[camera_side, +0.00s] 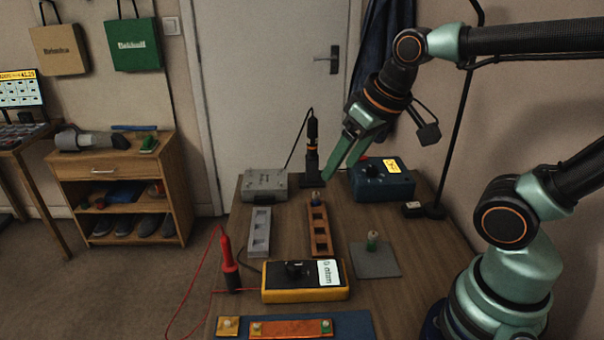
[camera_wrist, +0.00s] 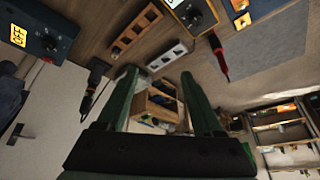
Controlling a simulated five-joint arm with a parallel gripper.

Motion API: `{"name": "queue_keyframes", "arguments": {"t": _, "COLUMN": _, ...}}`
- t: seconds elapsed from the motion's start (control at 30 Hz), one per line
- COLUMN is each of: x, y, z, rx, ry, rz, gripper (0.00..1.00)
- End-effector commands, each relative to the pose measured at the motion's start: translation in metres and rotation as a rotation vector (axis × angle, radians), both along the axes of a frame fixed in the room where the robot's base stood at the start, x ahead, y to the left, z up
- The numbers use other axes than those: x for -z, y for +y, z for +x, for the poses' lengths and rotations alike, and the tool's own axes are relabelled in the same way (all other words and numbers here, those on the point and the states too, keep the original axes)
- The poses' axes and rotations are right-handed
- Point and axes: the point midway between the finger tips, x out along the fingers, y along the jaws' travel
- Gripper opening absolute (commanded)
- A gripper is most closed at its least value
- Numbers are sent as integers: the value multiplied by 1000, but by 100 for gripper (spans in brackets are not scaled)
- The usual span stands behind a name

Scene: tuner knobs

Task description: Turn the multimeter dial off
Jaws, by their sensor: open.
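The multimeter (camera_side: 305,292) is a yellow-edged box with a dark face lying on the table. Its black dial (camera_side: 296,269) sits left of a white display panel. In the wrist view, the multimeter (camera_wrist: 204,25) is cut off by the top edge, and its dark dial (camera_wrist: 192,14) is partly visible. My gripper (camera_side: 336,174) is raised above the far part of the table, behind and above the multimeter, touching nothing. Its green fingers are open and empty, and in the wrist view the fingertips (camera_wrist: 158,73) are well apart.
A blue box (camera_side: 398,186) with a black knob stands at the back right, and a grey box (camera_side: 264,186) at the back left. A grey rack (camera_side: 259,232) and an orange rack (camera_side: 320,232) lie between. A red probe (camera_side: 230,262) stands left of the multimeter.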

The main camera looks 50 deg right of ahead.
Motion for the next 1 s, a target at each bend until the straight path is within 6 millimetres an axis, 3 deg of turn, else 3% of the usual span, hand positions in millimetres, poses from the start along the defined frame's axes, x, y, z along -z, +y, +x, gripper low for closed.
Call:
{"name": "queue_keyframes", "arguments": {"t": 0.5, "x": 61, "y": 75, "z": 36, "rx": 380, "ry": 383, "rz": 98, "gripper": 68}}
{"name": "queue_keyframes", "arguments": {"t": 0.87, "x": 85, "y": 89, "z": 39, "rx": 463, "ry": 438, "rz": 89, "gripper": 68}}
{"name": "queue_keyframes", "arguments": {"t": 1.0, "x": 107, "y": 88, "z": 38, "rx": 462, "ry": 440, "rz": 87, "gripper": 68}}
